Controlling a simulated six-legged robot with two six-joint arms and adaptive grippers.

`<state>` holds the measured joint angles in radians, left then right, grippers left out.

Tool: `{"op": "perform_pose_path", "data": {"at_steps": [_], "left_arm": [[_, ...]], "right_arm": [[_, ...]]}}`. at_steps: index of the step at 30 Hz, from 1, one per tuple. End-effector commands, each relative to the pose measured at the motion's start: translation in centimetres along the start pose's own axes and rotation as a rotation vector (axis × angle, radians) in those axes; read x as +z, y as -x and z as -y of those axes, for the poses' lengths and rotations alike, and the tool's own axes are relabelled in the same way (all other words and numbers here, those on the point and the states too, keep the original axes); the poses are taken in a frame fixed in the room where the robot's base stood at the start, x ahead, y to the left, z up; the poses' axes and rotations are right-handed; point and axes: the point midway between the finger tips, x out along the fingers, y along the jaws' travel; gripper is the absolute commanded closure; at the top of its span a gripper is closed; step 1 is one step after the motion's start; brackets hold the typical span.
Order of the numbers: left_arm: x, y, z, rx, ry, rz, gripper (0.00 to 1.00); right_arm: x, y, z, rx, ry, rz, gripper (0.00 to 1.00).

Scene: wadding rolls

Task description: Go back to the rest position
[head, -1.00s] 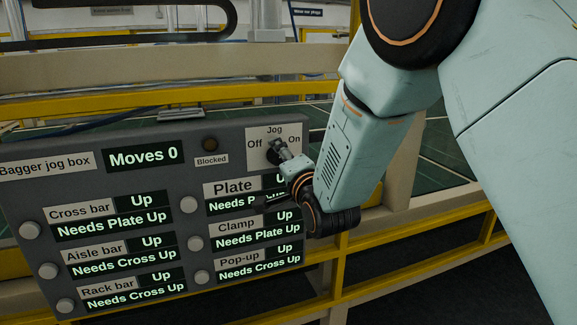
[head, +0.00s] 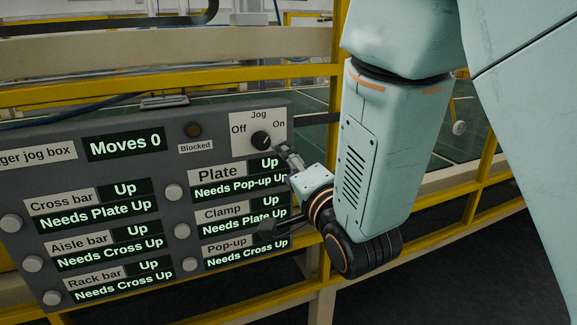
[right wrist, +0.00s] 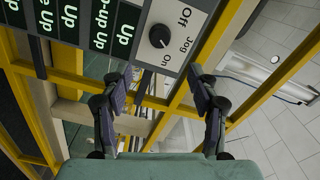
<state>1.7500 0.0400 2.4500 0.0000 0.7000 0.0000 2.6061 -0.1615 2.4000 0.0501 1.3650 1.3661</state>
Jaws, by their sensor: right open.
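My right gripper (head: 284,152) is open and empty, just to the lower right of the Jog knob (head: 261,140) in the head view. The knob is black, on a white plate marked Off and On; which way it points is hard to tell. In the right wrist view the spread fingers (right wrist: 158,85) show apart, with the knob (right wrist: 159,36) beyond them and nothing between them. The grey Bagger jog box (head: 150,185) reads "Moves 0", and its displays read "Up". My left gripper is not in view.
The Blocked lamp (head: 193,130) looks dark. Round pale buttons, such as the Plate one (head: 173,192), line the box. A yellow rail (head: 420,240) and beige beams (head: 150,60) run behind and beside the box. Dark open floor (head: 430,290) lies at the lower right.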

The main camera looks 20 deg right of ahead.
Motion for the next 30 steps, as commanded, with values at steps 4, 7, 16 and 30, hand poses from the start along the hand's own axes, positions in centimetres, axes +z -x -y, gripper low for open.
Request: {"op": "perform_pose_path", "data": {"at_steps": [4,7,16,30], "left_arm": [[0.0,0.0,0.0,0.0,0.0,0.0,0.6],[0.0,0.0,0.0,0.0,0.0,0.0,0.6],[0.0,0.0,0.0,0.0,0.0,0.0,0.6],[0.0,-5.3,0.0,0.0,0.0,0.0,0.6]], "right_arm": [[0.0,0.0,0.0,0.0,0.0,0.0,0.4],[0.0,0.0,0.0,0.0,0.0,0.0,0.4],[0.3,0.0,-1.1,0.049,0.179,0.017,0.4],[6.7,7.1,-24.1,0.517,0.919,0.487,0.4]]}}
